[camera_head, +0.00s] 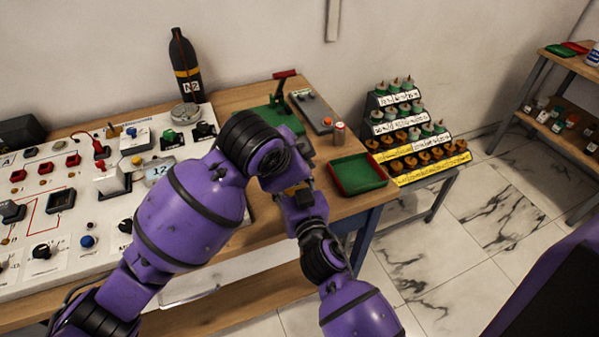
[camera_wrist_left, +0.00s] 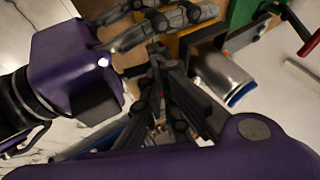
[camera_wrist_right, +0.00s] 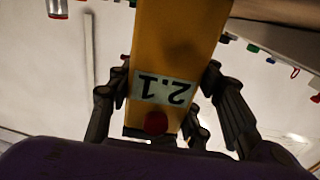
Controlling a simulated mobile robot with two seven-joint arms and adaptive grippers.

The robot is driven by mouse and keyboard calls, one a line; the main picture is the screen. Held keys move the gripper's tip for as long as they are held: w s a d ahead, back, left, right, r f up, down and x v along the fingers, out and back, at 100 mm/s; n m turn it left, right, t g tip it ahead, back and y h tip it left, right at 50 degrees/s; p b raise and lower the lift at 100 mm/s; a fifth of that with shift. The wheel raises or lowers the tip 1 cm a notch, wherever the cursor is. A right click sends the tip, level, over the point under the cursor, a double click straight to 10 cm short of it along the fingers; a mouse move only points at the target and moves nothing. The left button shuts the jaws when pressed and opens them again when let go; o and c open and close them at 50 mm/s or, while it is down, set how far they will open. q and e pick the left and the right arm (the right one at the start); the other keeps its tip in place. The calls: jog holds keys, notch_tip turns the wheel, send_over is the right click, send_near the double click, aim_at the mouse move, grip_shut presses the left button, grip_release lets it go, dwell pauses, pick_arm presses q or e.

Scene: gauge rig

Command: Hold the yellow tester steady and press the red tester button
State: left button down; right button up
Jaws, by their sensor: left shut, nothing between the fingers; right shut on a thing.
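The yellow tester (camera_wrist_right: 178,35) fills the upper middle of the right wrist view. Its pale display (camera_wrist_right: 164,90) shows 2.1 upside down, and the red button (camera_wrist_right: 156,122) is below the display, near the tester's lower end. My right gripper (camera_wrist_right: 165,82) is shut on the tester, with fingers along both sides. In the left wrist view my left gripper (camera_wrist_left: 156,52) is shut and empty, close to my right gripper's fingers (camera_wrist_left: 165,20). Its gap to the red button cannot be told. In the head view my arms overlap and hide most of both grippers.
A white control panel (camera_head: 80,225) covers the left of the wooden bench (camera_head: 255,93). A green tray with a red rim (camera_head: 357,174), a small red-topped can (camera_head: 339,133) and a green press (camera_head: 283,112) stand behind my arms. A stepped rack (camera_head: 410,130) is to the right.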

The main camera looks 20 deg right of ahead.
pick_arm(q)
jog(key=v, duration=0.9)
dwell(0.3)
pick_arm(e)
jog(key=o, duration=1.5)
jog(key=shift+c, duration=0.2)
